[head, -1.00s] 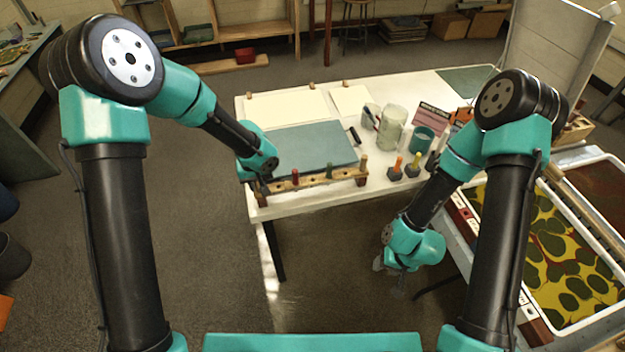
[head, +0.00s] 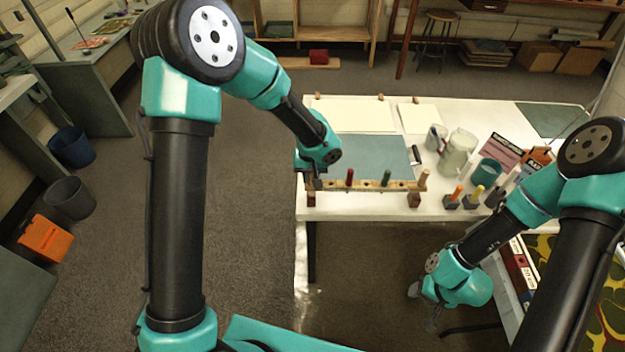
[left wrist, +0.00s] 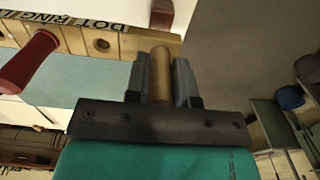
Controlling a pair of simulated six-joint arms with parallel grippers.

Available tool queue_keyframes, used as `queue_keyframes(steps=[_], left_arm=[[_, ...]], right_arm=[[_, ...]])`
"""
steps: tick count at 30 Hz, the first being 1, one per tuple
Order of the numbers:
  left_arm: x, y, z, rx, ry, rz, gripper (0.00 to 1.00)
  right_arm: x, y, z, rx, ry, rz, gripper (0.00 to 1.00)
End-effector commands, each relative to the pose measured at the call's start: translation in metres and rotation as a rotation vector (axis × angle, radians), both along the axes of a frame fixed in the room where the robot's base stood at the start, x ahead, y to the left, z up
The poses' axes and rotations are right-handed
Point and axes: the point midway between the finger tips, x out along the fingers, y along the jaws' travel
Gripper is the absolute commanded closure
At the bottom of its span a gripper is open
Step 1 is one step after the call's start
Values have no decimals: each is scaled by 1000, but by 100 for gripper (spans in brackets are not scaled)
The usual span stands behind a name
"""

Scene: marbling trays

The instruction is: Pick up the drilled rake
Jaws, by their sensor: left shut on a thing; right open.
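A long wooden bar with drilled holes (head: 372,186) rests on two dark red feet along the front edge of the white table. A red handle (head: 349,177), a green handle (head: 386,178) and a tan handle (head: 423,179) stand in it. My left gripper (head: 317,182) is at the bar's left end. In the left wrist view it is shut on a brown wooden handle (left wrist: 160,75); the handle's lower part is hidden. The drilled bar (left wrist: 125,46) and red handle (left wrist: 30,62) also show there. My right gripper (head: 432,318) is open and empty, low in front of the table.
Behind the bar lies a blue-grey sheet (head: 370,158). To the right stand small dark blocks with coloured handles (head: 473,198), a pale jug (head: 457,153) and a teal cup (head: 487,171). A yellow-and-green marbling tray (head: 612,305) is at lower right.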

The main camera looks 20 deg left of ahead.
Motion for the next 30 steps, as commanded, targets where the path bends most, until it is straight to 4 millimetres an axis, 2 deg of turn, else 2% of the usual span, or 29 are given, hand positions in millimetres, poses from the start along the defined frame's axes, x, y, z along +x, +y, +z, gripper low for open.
queue_keyframes(steps=[6, 11, 21, 25, 30], left_arm=[[-19, -6, 5, -1, -1, -3, 100], [-45, -13, 7, 0, 0, -4, 100], [-123, -36, 15, 0, 0, -5, 100], [-141, -41, 16, 0, 0, -3, 100], [-153, -44, 17, -1, 0, 0, 100]], right_arm=[[0, 0, 0, 0, 0, 0, 50], [0, 0, 0, 0, 0, 0, 50], [0, 0, 0, 0, 0, 0, 50], [0, 0, 0, 0, 0, 0, 50], [0, 0, 0, 0, 0, 0, 50]])
